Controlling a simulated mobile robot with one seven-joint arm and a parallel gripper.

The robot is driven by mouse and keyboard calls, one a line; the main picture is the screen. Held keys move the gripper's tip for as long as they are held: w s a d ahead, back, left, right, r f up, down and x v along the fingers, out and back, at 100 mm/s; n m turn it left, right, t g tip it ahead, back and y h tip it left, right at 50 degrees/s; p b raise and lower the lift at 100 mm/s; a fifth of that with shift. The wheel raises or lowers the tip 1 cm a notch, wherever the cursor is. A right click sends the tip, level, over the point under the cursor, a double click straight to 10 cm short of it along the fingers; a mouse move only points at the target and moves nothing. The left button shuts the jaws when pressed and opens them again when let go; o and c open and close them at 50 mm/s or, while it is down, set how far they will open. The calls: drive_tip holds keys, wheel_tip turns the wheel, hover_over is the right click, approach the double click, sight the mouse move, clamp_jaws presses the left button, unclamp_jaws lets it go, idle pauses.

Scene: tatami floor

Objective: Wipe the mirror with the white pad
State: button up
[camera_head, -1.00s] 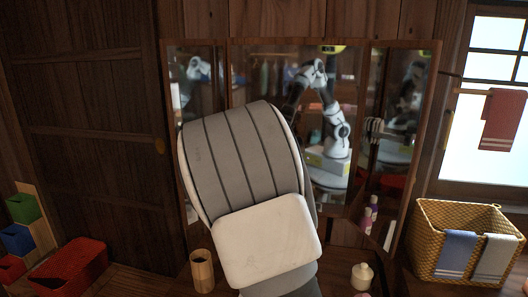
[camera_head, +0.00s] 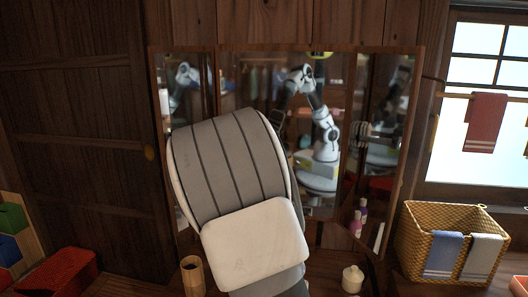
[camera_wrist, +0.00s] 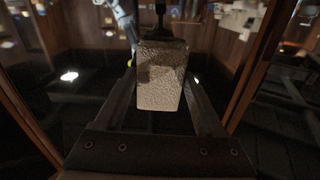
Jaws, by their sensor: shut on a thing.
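A three-panel mirror (camera_head: 255,78) in a wooden frame stands against the wall in the head view. My pale arm covers the lower left of its middle panel and hides my gripper there. In the wrist view my gripper (camera_wrist: 161,82) is shut on the white pad (camera_wrist: 160,88), a rough, pale block held between its two dark fingers. The mirror's glass (camera_wrist: 85,48) lies beyond the pad, with dim reflections in it. I cannot tell whether the pad touches the glass.
A wooden cup (camera_head: 192,277), a small white jar (camera_head: 352,279) and pink and purple bottles (camera_head: 356,222) stand near the mirror's foot. A wicker basket (camera_head: 415,240) with cloths is at right. A red box (camera_head: 68,272) is at lower left. A red towel (camera_head: 485,122) hangs by the window.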

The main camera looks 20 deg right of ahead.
drive_tip(key=shift+w+a+r, duration=0.1)
drive_tip(key=shift+w+a, duration=0.3)
drive_tip(key=shift+a, duration=0.1)
drive_tip(key=shift+p+v, duration=0.35)
drive_tip(key=shift+v, duration=2.55)
drive_tip(key=shift+s, duration=0.1)
drive_tip(key=shift+p+v, duration=0.3)
drive_tip(key=shift+v, duration=1.1)
